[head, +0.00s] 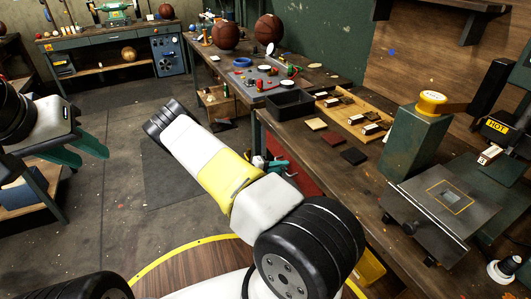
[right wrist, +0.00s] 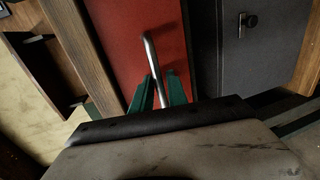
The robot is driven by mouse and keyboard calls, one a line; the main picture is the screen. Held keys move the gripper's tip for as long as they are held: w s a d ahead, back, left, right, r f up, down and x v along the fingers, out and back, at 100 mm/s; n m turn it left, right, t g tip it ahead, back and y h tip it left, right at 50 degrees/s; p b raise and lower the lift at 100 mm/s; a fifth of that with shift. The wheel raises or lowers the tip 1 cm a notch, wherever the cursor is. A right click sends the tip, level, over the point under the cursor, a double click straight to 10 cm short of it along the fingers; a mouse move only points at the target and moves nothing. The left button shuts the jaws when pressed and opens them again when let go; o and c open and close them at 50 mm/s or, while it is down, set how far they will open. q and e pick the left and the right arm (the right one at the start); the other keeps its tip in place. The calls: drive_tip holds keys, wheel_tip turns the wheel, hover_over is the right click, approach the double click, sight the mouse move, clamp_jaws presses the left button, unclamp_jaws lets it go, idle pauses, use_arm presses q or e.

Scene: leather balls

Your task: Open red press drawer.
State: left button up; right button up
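The red drawer front (right wrist: 145,50) fills the upper middle of the right wrist view, with a bent metal bar handle (right wrist: 150,48). My right gripper (right wrist: 159,78) has its two green fingers on either side of the handle, a small gap showing on the right; it looks open around the bar. In the head view the red drawer (head: 304,181) shows only in part under the workbench, mostly behind my right arm. My right gripper (head: 266,164) is partly hidden there. My left gripper (head: 92,157) is open and empty at the left, away from the drawer.
The workbench (head: 330,180) carries a black bin (head: 290,104), a wooden tray (head: 350,120) and a green press (head: 415,140). A grey cabinet door (right wrist: 255,50) stands right of the red front. The floor (head: 110,190) at left is mostly open.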

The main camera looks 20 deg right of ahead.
clamp_jaws()
idle(1.3)
